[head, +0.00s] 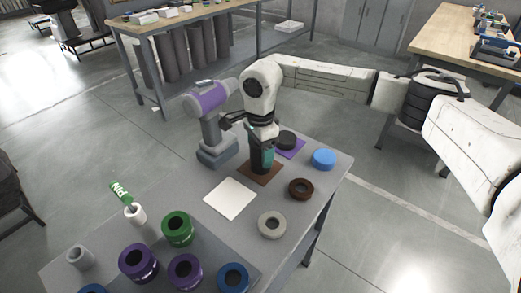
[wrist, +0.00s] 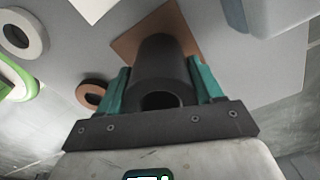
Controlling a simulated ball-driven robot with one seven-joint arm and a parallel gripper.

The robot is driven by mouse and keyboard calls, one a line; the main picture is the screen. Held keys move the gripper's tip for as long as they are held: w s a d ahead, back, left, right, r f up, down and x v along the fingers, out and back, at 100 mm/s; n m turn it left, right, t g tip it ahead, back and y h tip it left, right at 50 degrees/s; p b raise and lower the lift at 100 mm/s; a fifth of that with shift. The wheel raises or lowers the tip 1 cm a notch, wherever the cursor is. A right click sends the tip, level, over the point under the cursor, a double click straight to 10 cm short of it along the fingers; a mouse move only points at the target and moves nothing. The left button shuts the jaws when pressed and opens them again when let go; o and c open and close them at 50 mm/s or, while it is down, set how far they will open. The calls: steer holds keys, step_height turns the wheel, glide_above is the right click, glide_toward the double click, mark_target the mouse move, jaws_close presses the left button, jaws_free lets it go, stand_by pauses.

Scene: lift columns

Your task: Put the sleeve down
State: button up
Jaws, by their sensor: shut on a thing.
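The sleeve (head: 257,164) is a dark, hollow, upright cylinder. My gripper (head: 263,156) is shut on it, with one teal finger visible in the head view. In the wrist view the sleeve (wrist: 160,62) sits between both teal fingers (wrist: 160,84), its open end facing the camera. Its lower end is over the brown square mat (head: 246,171), which also shows in the wrist view (wrist: 125,45). I cannot tell whether the sleeve touches the mat.
A purple and grey drill-like tool (head: 208,125) stands close left of my gripper. Several coloured cups stand at the front.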

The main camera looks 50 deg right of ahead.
steer(key=o, duration=1.2)
step_height(320, 180, up, 12)
steer(key=shift+r, duration=0.15)
